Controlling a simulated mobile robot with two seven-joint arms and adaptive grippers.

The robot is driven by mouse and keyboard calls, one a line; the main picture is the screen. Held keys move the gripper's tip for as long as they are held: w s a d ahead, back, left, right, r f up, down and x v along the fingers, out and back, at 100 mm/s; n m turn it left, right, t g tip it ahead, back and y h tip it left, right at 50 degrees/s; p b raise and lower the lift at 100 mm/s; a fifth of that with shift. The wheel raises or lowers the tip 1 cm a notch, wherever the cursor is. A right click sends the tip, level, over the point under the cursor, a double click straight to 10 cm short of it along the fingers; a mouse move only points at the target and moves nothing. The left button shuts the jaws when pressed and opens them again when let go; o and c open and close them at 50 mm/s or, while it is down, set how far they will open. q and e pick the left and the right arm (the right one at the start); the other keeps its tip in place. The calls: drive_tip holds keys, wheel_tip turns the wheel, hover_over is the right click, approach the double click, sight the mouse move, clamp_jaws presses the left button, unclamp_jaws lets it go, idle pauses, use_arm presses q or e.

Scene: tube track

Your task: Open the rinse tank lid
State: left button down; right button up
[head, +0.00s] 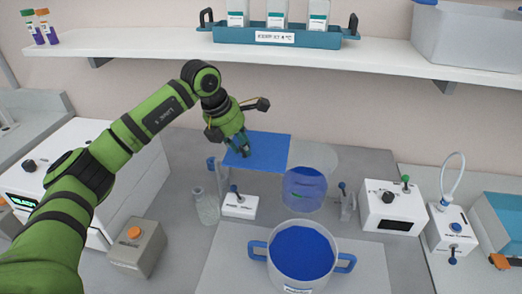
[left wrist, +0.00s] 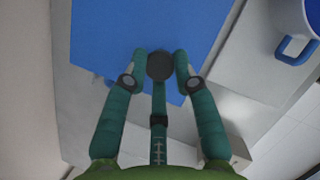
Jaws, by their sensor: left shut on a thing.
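A flat blue square panel (head: 270,148), which looks like the lid, is seen above the back middle of the bench. It also fills the upper left of the left wrist view (left wrist: 110,30). My left gripper (head: 238,140) comes down from above onto its left part. In the left wrist view its two fingers (left wrist: 160,68) are shut on a dark round knob (left wrist: 159,66) on the panel. What lies under the panel is mostly hidden, so I cannot tell whether it rests on a tank. My right gripper is not in view.
A pot with blue handles (head: 302,275) stands in front on a pale mat. A clear vessel with blue liquid (head: 303,190) is right of the panel. A glass flask (head: 206,208) and a small white device (head: 240,207) stand below it. A shelf (head: 180,47) overhangs behind.

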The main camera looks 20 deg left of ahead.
use_arm(q)
drive_tip(key=shift+s+a, duration=0.15)
drive_tip(key=shift+a, duration=0.5)
drive_tip(key=c, duration=1)
unclamp_jaws()
drive_tip(key=v, duration=1.2)
drive_tip(key=shift+d, duration=0.1)
drive_tip(key=shift+f, duration=0.1)
